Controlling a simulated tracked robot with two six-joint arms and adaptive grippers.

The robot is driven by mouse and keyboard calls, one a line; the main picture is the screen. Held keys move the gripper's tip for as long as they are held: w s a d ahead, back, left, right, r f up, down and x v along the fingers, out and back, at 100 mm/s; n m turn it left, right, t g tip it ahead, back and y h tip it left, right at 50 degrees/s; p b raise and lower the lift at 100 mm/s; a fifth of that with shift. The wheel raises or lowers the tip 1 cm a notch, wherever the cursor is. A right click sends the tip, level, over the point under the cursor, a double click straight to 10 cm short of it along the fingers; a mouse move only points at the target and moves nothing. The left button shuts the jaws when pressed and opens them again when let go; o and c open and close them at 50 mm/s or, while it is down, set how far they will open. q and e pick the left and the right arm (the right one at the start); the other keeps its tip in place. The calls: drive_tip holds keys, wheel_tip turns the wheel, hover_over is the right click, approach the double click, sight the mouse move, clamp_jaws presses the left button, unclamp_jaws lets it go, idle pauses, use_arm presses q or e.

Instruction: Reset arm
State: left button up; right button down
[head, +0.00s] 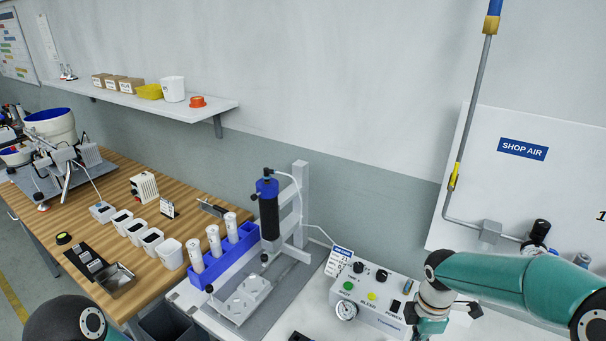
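My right arm (515,277) comes in from the right as a teal link. Of my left arm only a dark rounded joint (62,322) shows at the bottom left; my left gripper is out of view. No object can be seen held by either arm.
A control box (372,297) with buttons and a gauge sits left of my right wrist. A dispenser on a stand (300,205), a blue rack (222,259) with white tubes, and a wooden bench (122,175) with white bins lie leftward. A wall shelf (150,101) hangs above.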

drive_tip(key=s+a+f+g, duration=0.1)
drive_tip(key=s+f, duration=0.3)
drive_tip(key=s+a+f+m+g+y, duration=0.1)
drive_tip(key=s+a+f, duration=0.1)
drive_tip(key=s+f, duration=0.2)
drive_tip(key=s+a+f+m+g+y, duration=0.1)
drive_tip(key=s+a+f, duration=0.1)
drive_tip(key=s+f, duration=0.2)
drive_tip(key=shift+s+a+f, duration=0.15)
drive_tip(key=shift+a+f, duration=0.1)
drive_tip(key=shift+f, duration=0.35)
drive_tip(key=s+a+f+m+t+y, duration=0.2)
drive_tip(key=s+a+f+m, duration=0.4)
drive_tip(key=m, duration=1.1)
drive_tip(key=shift+s+a+f+m+t, duration=0.2)
drive_tip(key=shift+s+a+m+t, duration=0.2)
drive_tip(key=shift+s+a+t, duration=0.35)
